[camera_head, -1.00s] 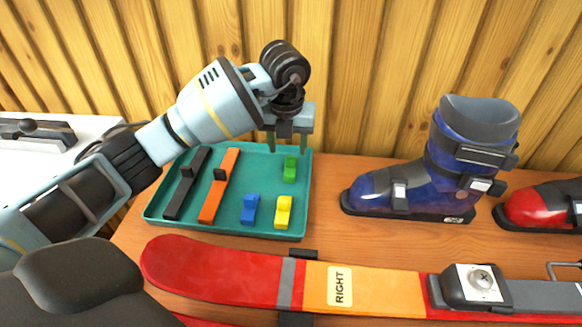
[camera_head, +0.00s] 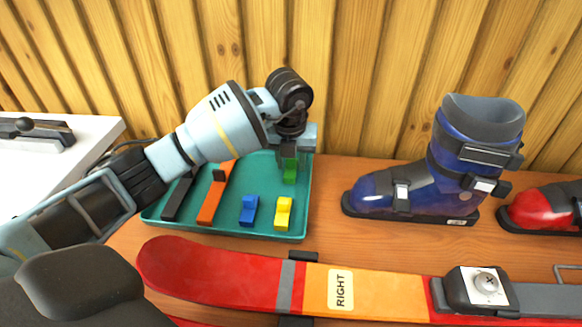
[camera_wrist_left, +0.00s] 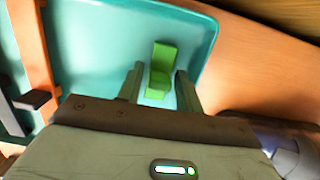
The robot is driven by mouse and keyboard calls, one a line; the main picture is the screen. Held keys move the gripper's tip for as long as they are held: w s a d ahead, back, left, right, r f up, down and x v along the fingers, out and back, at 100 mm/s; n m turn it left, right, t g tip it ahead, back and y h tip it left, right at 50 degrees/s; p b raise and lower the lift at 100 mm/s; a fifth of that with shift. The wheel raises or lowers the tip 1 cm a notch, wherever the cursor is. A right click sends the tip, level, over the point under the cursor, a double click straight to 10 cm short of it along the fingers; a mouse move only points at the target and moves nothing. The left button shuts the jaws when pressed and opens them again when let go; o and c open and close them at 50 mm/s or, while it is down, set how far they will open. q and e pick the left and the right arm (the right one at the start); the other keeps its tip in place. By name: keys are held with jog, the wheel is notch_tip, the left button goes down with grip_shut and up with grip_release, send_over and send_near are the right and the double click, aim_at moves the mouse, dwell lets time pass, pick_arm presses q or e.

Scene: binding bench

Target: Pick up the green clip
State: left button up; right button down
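The green clip (camera_head: 290,170) stands in the back right part of the teal tray (camera_head: 150,216). In the left wrist view the green clip (camera_wrist_left: 160,72) lies between the two fingers of my left gripper (camera_wrist_left: 158,85). A gap shows between the clip and the fingers, so the gripper is open around it. In the head view my left gripper (camera_head: 296,160) is low over the clip and hides its upper part. My right gripper is not in view.
The tray also holds a blue clip (camera_head: 249,211), a yellow clip (camera_head: 283,213), an orange strip (camera_head: 212,202) and a dark strip (camera_head: 178,200). A blue ski boot (camera_head: 400,190) stands to the right. A red and orange ski (camera_head: 225,275) lies in front.

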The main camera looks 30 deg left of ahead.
aim_at(292, 160)
pick_arm(q)
jog(key=c, duration=0.7)
jog(key=shift+r, duration=0.5)
jog(key=r, duration=0.2)
jog(key=p, duration=0.1)
jog(key=shift+s+d+r, duration=0.1)
jog(key=shift+d+r, duration=0.15)
jog(key=shift+r, duration=0.15)
jog(key=s+d, duration=0.2)
jog(key=d, duration=0.2)
jog(key=s+d+p, duration=0.1)
jog(key=s+d, duration=0.1)
jog(key=d, duration=0.2)
jog(key=s+d+r, duration=0.1)
jog(key=s+d, duration=0.1)
jog(key=d, duration=0.2)
jog(key=shift+s+d, duration=0.2)
jog(key=shift+s, duration=0.2)
jog(key=shift+s+d+r, duration=0.1)
jog(key=shift+s+d, duration=0.15)
jog(key=shift+d, duration=0.35)
